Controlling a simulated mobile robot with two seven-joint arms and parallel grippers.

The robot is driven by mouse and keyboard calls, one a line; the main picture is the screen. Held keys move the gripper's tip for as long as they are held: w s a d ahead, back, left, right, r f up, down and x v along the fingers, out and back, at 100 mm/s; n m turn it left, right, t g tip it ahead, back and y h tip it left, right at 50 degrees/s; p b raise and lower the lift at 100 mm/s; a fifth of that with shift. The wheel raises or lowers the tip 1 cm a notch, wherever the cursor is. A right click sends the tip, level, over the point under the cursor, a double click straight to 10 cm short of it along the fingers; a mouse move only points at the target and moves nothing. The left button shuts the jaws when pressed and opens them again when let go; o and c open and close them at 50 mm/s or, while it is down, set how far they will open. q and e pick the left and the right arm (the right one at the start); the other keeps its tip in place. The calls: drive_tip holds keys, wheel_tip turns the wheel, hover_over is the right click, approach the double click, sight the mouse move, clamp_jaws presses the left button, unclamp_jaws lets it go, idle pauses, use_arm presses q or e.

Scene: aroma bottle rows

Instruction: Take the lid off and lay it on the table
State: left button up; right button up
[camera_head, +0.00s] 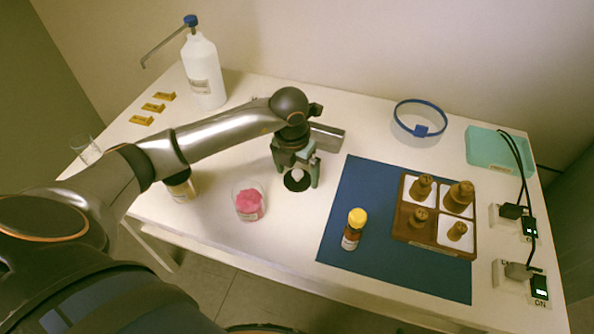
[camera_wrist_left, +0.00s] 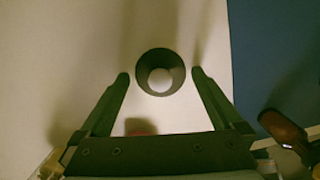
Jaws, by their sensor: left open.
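A round dark lid (camera_head: 297,182) with a pale knob appears to lie on the white table, left of the blue mat. It also shows in the left wrist view (camera_wrist_left: 160,72), just ahead of and between the fingertips. My left gripper (camera_head: 297,172) is open above it, one finger on each side, apart from its rim. A clear jar (camera_head: 249,203) with pink contents stands to the left and nearer; no lid shows on it. My right gripper is not in view.
A yellow-capped brown bottle (camera_head: 354,230) stands on the blue mat (camera_head: 340,265). A wooden tray (camera_head: 433,250) with several brown stoppers is right of it. A white pump bottle (camera_head: 203,72), blue ring (camera_head: 420,131) and teal tray (camera_head: 487,148) stand farther back.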

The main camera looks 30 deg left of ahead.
sight(294, 184)
use_arm(q)
wheel_tip(294, 184, up, 12)
drive_tip(key=s, duration=0.1)
drive_tip(key=shift+s+p, duration=0.25)
drive_tip(key=shift+p, duration=0.15)
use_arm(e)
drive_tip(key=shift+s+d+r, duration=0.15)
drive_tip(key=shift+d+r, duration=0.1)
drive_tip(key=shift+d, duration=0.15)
